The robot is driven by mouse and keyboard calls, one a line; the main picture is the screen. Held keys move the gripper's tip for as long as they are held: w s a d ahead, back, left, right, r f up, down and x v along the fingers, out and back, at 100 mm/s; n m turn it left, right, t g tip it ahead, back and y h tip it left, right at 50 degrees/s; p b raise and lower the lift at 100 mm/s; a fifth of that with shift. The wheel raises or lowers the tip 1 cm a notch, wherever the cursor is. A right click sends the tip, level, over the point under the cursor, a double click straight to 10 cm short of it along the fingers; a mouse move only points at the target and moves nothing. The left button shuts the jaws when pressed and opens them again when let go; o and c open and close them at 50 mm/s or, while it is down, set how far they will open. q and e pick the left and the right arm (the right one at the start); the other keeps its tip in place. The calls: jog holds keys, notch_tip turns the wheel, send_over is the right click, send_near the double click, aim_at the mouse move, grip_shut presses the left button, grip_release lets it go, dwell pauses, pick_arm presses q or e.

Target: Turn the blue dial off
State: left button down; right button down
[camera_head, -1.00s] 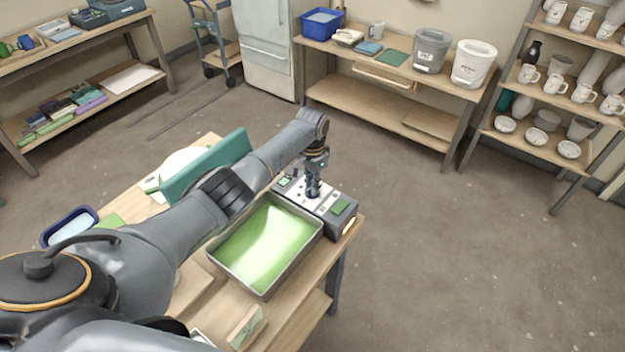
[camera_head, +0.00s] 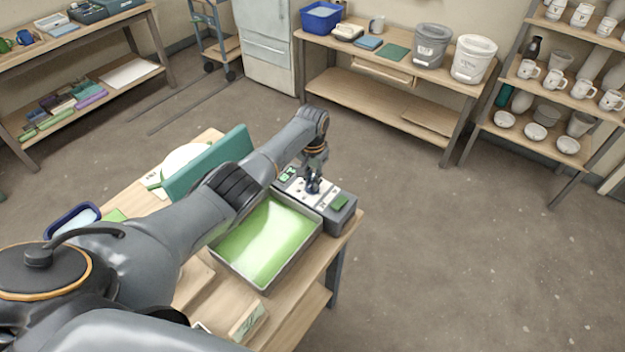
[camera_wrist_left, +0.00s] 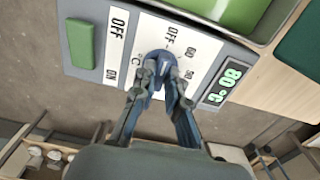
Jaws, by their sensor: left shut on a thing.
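The blue dial (camera_wrist_left: 158,59) sits on the white face of the control box (camera_head: 338,212), beside printed marks OFF, 60 and 50. My left gripper (camera_wrist_left: 160,84) is shut on the dial, its fingers on either side of the knob. In the head view my left gripper (camera_head: 313,188) reaches down onto the box, and the dial is mostly hidden behind the fingers. A green switch (camera_wrist_left: 82,43) with OFF and ON labels is on the same face. My right gripper is not in view.
A grey tray (camera_head: 222,264) of green liquid adjoins the box on the worktable. A teal panel (camera_head: 207,163) stands upright behind it. Shelves with mugs and a bench with buckets (camera_head: 431,46) stand farther back. Floor to the right is clear.

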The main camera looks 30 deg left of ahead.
aim_at(312, 183)
pick_arm(q)
jog(key=c, duration=1.4)
grip_release()
jog(key=shift+o, duration=0.2)
notch_tip(312, 183, up, 12)
jog(key=shift+f, duration=0.1)
